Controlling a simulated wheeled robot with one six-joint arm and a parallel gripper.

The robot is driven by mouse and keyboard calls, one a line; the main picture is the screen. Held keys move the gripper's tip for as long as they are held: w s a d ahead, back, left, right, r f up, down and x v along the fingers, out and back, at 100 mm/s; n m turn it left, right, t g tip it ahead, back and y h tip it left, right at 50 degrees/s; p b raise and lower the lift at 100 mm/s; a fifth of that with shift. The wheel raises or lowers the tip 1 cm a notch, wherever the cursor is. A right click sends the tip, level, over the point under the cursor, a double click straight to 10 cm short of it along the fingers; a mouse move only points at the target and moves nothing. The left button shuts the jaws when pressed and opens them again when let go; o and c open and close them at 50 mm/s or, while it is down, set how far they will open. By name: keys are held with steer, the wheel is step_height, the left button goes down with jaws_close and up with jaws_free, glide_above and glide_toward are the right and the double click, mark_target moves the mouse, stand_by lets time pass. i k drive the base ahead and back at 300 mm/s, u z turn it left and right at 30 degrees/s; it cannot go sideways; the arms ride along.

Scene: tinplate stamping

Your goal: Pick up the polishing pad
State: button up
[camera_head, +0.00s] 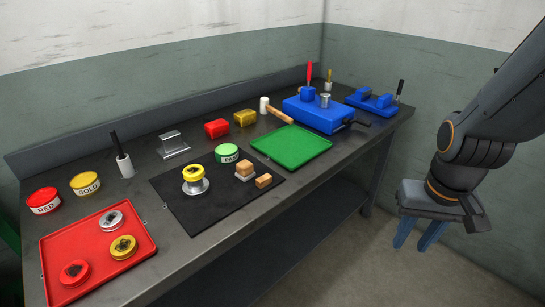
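I cannot tell for sure which thing is the polishing pad. On the black mat (190,216) lie a tan block on a pale base (244,170) and a smaller tan block (264,181). A red block (216,129) and a dull yellow block (244,118) sit behind the mat. My gripper (419,234) hangs at the right, off the bench and well apart from all of these. Its blue fingers stand apart with nothing seen between them.
The dark bench (215,231) also bears a red tray (143,243) with several tins, a green tray (291,147), a blue press (316,113), a mallet (277,112), a green tin (228,153) and a yellow tin (194,173). Open floor lies between the bench and my gripper.

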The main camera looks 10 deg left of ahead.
mark_target(244, 169)
steer(key=z, duration=0.05)
steer(key=i, duration=0.65)
steer(key=u, duration=0.8)
steer(key=i, duration=0.55)
steer(key=u, duration=0.55)
